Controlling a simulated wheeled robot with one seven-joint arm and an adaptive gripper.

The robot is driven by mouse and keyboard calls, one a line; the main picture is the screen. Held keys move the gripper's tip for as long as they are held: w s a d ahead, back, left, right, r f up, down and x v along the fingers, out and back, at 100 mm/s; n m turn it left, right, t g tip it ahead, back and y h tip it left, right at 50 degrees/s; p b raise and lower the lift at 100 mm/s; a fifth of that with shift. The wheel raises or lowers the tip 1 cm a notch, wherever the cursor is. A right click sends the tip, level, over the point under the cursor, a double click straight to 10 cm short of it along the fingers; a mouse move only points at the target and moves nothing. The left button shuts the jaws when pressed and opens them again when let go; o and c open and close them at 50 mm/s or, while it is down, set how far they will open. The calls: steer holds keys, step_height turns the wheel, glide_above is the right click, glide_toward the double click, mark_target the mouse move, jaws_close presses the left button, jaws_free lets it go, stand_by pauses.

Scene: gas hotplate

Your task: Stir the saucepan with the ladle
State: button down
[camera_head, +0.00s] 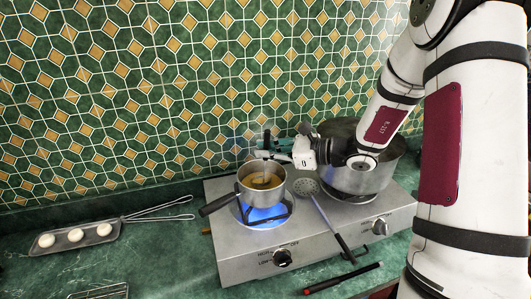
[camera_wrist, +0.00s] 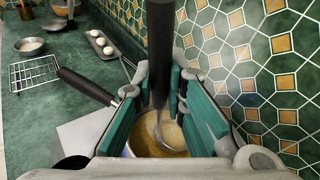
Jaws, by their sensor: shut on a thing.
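The saucepan (camera_head: 243,198) sits on the left burner over a blue flame, with its black handle pointing left. It holds a yellow-brown liquid. My gripper (camera_head: 268,146) is above the saucepan's back rim. In the wrist view its teal fingers are shut on the black handle of the ladle (camera_wrist: 160,45). The ladle's metal stem runs down into the saucepan, and its lower end is in the liquid. The ladle's bowl is mostly hidden. The saucepan's handle (camera_wrist: 87,87) shows left of my fingers in the wrist view.
A large pot (camera_head: 350,178) stands on the right burner, partly behind my arm. A skimmer (camera_head: 306,187) lies across the hotplate (camera_head: 235,262) between the burners. A red-and-black stick (camera_head: 342,278) lies in front. A tray of eggs (camera_head: 75,238) and a wire rack (camera_wrist: 34,72) are left. The tiled wall is close behind.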

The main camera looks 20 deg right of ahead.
steer(key=shift+r, duration=0.15)
step_height(320, 180, up, 2)
steer(key=shift+s+r+p, duration=0.1)
steer(key=shift+p, duration=0.4)
steer(key=shift+r+p, duration=0.8)
steer(key=shift+r, duration=1.75)
